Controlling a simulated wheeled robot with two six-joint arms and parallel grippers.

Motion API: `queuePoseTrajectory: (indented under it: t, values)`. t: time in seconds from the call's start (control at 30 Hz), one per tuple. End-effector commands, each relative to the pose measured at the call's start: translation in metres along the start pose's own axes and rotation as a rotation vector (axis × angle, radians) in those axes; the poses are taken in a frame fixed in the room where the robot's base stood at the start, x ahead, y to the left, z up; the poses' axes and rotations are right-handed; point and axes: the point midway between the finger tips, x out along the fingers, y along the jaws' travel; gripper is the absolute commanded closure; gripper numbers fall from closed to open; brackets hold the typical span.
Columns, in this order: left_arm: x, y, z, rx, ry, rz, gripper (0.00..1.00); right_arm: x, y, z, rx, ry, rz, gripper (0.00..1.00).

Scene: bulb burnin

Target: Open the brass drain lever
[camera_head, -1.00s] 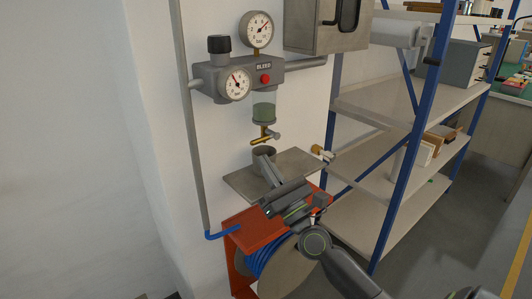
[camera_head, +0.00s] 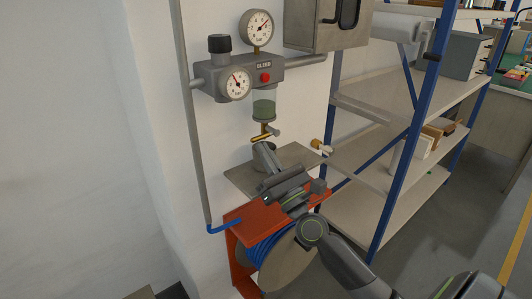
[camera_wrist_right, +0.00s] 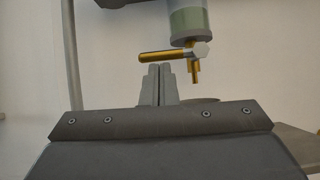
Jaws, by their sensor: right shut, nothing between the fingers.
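The brass drain lever (camera_head: 261,137) sticks out to the left of the valve under the filter bowl (camera_head: 264,107). In the right wrist view the lever (camera_wrist_right: 160,54) lies level, and a brass outlet hangs below the valve's grey hub. My right gripper (camera_head: 257,146) is shut and empty, with its fingertips pointing up just below the lever. In the right wrist view the fingertips (camera_wrist_right: 160,68) stand under the lever's middle; I cannot tell whether they touch it. A dark cup below the outlet is mostly hidden behind my gripper. My left gripper is not in view.
A grey wall shelf (camera_head: 302,157) lies under the valve. Above are the regulator with a red button (camera_head: 265,77) and two gauges. An orange hose reel (camera_head: 255,222) sits below.

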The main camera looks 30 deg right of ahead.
Motion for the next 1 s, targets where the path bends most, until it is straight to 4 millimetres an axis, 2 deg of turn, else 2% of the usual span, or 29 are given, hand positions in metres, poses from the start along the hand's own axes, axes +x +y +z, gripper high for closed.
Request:
queuePoseTrajectory:
  t: [0.23,0.57,0.67,0.83,1.0]
  values:
    - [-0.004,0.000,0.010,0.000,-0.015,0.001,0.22,0.002,0.000,0.002,0.034,0.001,-0.023,1.00]
    - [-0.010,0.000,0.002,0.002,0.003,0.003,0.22,0.004,0.001,0.006,0.087,0.000,-0.059,1.00]
    - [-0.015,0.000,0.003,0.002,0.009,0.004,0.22,0.006,0.001,0.008,0.120,0.000,-0.081,1.00]
    - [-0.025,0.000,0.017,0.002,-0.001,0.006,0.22,0.010,0.002,0.015,0.208,0.000,-0.139,1.00]
    - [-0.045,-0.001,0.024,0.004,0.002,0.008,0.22,0.016,0.003,0.024,0.337,0.000,-0.226,1.00]
